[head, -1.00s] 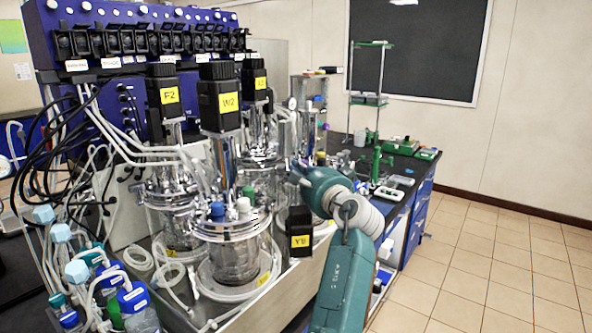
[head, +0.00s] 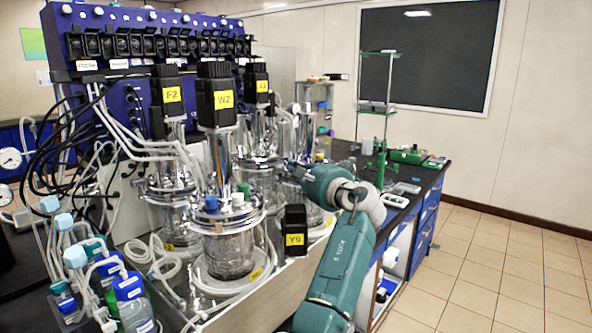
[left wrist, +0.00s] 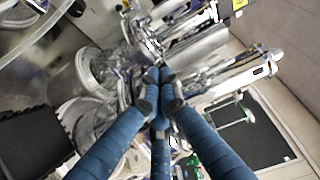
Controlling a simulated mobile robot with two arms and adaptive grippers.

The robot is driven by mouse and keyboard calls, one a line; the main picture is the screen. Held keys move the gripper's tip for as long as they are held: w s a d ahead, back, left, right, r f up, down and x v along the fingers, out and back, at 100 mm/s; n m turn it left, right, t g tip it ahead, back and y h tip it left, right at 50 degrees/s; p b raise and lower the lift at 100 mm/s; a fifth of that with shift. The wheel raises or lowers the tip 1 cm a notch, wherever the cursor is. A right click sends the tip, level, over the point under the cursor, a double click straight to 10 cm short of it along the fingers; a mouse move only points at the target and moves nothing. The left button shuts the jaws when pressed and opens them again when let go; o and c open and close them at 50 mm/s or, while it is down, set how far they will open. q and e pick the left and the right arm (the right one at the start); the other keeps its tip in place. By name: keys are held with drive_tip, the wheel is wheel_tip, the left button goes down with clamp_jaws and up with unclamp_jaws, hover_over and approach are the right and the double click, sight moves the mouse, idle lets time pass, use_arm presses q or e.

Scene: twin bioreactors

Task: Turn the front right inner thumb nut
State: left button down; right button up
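The thumb nuts are too small to make out singly in the head view. The front glass vessel (head: 230,258) has a metal head plate (head: 207,224) under a black motor marked W2 (head: 216,103). More glass and steel vessels stand behind it. My left gripper (head: 287,167) is at the metalwork of the vessels behind and right of the front one. In the left wrist view, its blue fingers (left wrist: 157,78) come together at their tips among shiny metal parts. Whether a nut is between the tips is hidden. My right gripper is out of view.
A black block with a yellow label (head: 295,232) sits just below my left wrist. Hoses and blue-capped bottles (head: 130,295) crowd the front left. A green stand (head: 381,130) is on the dark bench behind. The tiled floor (head: 490,270) at right is clear.

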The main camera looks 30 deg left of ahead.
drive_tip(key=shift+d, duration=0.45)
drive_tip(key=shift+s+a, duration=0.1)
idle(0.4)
